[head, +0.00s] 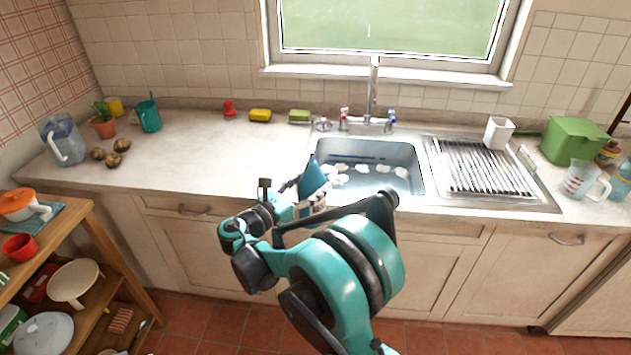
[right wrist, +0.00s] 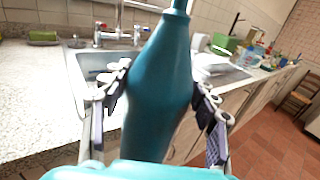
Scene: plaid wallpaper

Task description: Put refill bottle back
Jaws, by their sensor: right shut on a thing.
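The refill bottle (right wrist: 158,85) is teal with a narrow neck. In the right wrist view it stands between the two fingers of my right gripper (right wrist: 160,105), which is shut on it. In the head view the bottle (head: 313,176) shows at the front edge of the counter, just left of the sink, and my right gripper (head: 300,197) is partly hidden behind my own arm. The bottle's lower part is hidden. It looks nearly upright, a little tilted. My left gripper is out of view.
The sink (head: 422,160) holds several white pieces. A yellow sponge (head: 260,115), a green sponge (head: 299,116) and a red item (head: 229,108) stand along the back wall. A wooden shelf (head: 85,212) stands at left.

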